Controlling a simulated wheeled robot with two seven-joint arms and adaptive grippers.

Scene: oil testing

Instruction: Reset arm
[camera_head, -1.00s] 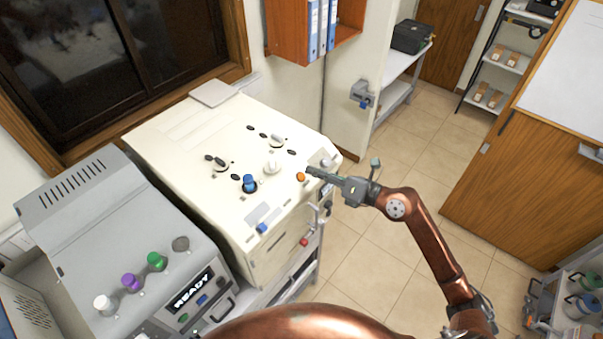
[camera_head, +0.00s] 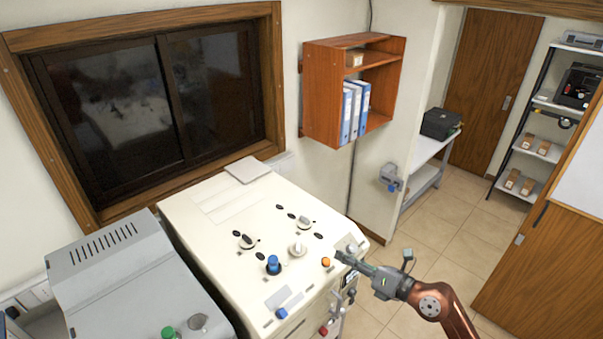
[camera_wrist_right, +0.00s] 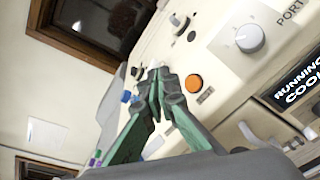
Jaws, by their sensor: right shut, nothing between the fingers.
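My right gripper (camera_head: 341,256) reaches in from the lower right, at the right edge of the cream machine (camera_head: 215,230). Its fingers are together with nothing between them. The fingertips are close to the orange button (camera_head: 325,262); I cannot tell whether they touch the panel. In the right wrist view, the green-sided fingers (camera_wrist_right: 158,78) meet at their tips, just left of the orange button (camera_wrist_right: 194,83). A white knob (camera_wrist_right: 250,38) and a display reading "RUNNING" (camera_wrist_right: 300,85) show to the right. My left gripper is not in view.
The machine's top carries a blue knob (camera_head: 273,264) and white knobs (camera_head: 298,249). A grey machine (camera_head: 125,275) stands at the left. A wooden wall shelf (camera_head: 325,90) holds blue binders. Tiled floor (camera_head: 440,235) lies open behind my right arm; a wooden cabinet (camera_head: 540,275) stands right.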

